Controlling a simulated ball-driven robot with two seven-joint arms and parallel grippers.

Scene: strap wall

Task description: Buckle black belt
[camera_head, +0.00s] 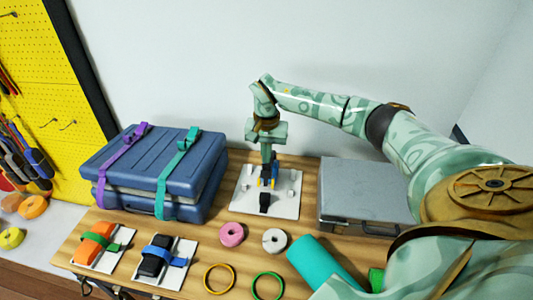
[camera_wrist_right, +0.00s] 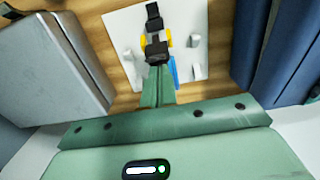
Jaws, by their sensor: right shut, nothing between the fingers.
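The black belt (camera_head: 264,200) lies on a white board (camera_head: 240,205) in the middle of the wooden table. In the right wrist view a black strap piece (camera_wrist_right: 153,14) runs along the white board (camera_wrist_right: 122,28) toward a black block (camera_wrist_right: 157,48). Yellow and blue parts sit close beside the block. My right gripper (camera_head: 268,178) points down over the board from above. Its fingers (camera_wrist_right: 157,68) are together at the black block, with nothing held. They hide part of the belt, and I cannot tell whether they touch it. My left gripper is not in view.
A blue case (camera_head: 150,165) with purple and teal straps stands left of the board, a grey case (camera_head: 365,190) right. In front are orange and black strapped pieces, pink (camera_head: 232,234) and white (camera_head: 275,240) rolls, rings and a teal cylinder (camera_head: 322,262). A wall stands behind.

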